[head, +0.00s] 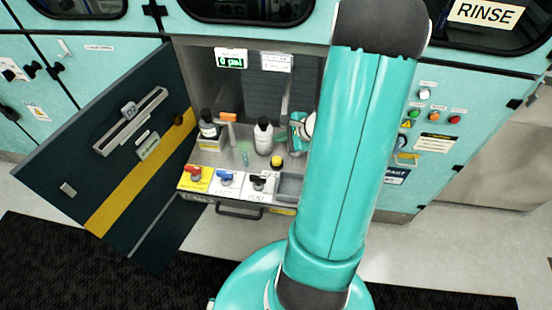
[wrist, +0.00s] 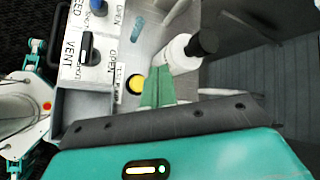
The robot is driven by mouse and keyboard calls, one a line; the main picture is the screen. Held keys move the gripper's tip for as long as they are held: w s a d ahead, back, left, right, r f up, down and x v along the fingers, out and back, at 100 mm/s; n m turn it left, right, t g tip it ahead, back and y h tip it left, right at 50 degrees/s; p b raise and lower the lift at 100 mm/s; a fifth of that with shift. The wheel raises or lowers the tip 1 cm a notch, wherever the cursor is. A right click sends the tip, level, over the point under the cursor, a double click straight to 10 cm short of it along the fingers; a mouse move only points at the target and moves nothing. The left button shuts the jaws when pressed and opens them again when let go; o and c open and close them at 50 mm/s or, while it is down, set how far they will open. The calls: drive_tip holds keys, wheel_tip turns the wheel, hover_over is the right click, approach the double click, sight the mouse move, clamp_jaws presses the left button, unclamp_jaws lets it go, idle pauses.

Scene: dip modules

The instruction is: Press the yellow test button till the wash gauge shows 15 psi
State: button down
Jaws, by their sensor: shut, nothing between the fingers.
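The yellow test button (head: 277,161) is a small round cap on a dark collar, at the right of the valve row in the open cabinet. It also shows in the wrist view (wrist: 134,84), just left of my gripper. My gripper (wrist: 160,73) is shut and empty, its green fingers beside the button; a gap shows between them in the picture, but height is hard to judge. In the head view my arm hides most of the gripper. The wash gauge (head: 230,61) is a lit green display at the cabinet's top, and it appears to read 0.
A white bottle with a black cap (head: 264,137) stands behind the button, close to my fingers. Red (head: 195,174), blue (head: 226,179) and black (head: 259,183) valve handles line the front. Another dark-capped bottle (head: 208,126) stands left. The dark cabinet door (head: 120,160) hangs open.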

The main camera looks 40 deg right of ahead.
sight(280, 160)
drive_tip(key=shift+f, duration=3.7)
drive_tip(key=shift+f, duration=0.4)
drive_tip(key=shift+f, duration=0.6)
drive_tip(key=shift+r, duration=1.05)
drive_tip(key=shift+r, duration=2.5)
